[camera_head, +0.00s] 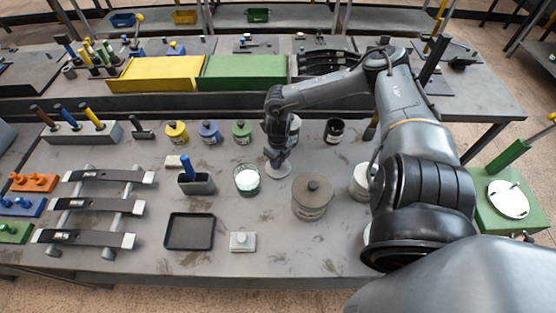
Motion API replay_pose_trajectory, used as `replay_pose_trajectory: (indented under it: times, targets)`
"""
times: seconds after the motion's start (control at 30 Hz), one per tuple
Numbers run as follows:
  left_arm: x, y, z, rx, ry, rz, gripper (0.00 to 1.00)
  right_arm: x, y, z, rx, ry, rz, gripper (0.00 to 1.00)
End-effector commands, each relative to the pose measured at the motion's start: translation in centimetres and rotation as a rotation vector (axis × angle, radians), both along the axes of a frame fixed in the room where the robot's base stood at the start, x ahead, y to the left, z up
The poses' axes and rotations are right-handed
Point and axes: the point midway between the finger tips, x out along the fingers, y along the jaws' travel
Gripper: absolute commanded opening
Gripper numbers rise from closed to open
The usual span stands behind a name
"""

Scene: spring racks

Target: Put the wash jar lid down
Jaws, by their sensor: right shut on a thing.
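My right gripper (278,158) points down over the bench and is shut on the wash jar lid. The lid (279,170) is a light grey disc at or just above the bench top; I cannot tell whether it touches. An open glass jar (247,181) with pale contents and a greenish rim stands just left of it, apart from the lid. I take this for the wash jar. My left gripper is not in view.
A large lidded grey pot (313,196) stands close to the right of the lid. A grey holder (195,183) with a blue handle and a black tray (190,231) are to the left. Small yellow, blue and green pots stand behind.

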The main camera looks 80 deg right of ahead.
Motion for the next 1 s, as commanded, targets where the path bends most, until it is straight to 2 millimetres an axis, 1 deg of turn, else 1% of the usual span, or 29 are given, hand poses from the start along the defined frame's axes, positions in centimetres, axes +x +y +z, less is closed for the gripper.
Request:
replay_pose_trajectory:
  times: [0.27, 0.3, 0.43, 0.77, 0.87, 1.0]
  targets:
    - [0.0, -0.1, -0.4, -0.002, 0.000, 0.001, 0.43, 0.0, 0.0, -0.5, 0.001, 0.000, 0.000, 0.01]
    - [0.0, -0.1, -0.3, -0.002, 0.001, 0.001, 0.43, 0.0, 0.0, -0.3, 0.000, 0.000, 0.000, 0.39]
    - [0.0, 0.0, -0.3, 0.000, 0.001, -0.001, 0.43, 0.0, 0.0, -0.3, 0.000, 0.000, 0.000, 0.58]
    - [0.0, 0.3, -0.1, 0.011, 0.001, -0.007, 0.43, 0.0, 0.0, -0.1, 0.000, 0.000, 0.000, 0.58]
    - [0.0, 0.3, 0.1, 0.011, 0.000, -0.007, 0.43, 0.0, 0.0, 0.5, 0.000, -0.001, 0.000, 0.58]
    - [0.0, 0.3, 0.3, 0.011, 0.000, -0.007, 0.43, 0.0, -0.1, 2.4, -0.003, -0.001, 0.002, 0.58]
